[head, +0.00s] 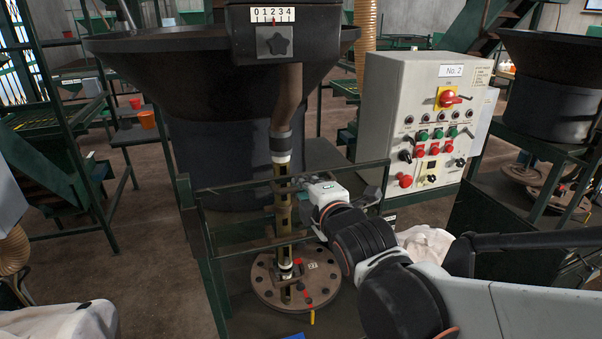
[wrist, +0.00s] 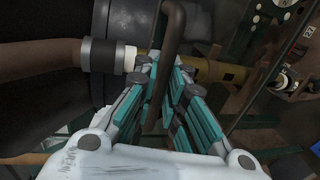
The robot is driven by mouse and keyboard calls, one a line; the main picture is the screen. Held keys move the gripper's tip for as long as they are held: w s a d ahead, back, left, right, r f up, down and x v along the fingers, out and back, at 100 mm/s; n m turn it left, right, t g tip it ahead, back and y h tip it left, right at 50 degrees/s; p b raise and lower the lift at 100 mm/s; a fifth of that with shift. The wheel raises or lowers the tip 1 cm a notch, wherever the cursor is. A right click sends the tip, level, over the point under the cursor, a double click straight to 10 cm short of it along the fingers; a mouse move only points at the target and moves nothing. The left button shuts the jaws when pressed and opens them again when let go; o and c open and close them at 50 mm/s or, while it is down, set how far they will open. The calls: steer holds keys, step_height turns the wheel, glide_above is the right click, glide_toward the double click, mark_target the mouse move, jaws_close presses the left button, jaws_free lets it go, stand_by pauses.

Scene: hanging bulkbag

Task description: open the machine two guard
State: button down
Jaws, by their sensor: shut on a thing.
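The machine two guard (head: 228,187) is a dark green rail frame in front of the upright yellowish slotted pipe (head: 283,215) in the head view. My gripper (head: 303,190) is at the guard's top rail, just right of the pipe. In the wrist view the teal-padded fingers (wrist: 166,78) lie on both sides of a dark bar (wrist: 172,25), which looks like that rail. The gripper is shut on it. My wrist hides part of the guard's right side in the head view. The guard stands across the front of the pipe.
The control box marked No. 2 (head: 420,120) stands right of the guard. A brown hose (head: 287,95) runs down into the pipe, above a round bolted flange (head: 296,285). A green frame (head: 85,150) stands left; open floor (head: 150,245) lies between.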

steer(key=c, duration=1.7)
jaws_free()
steer(key=shift+s, duration=0.2)
steer(key=shift+w, duration=0.1)
steer(key=shift+v, duration=6.05)
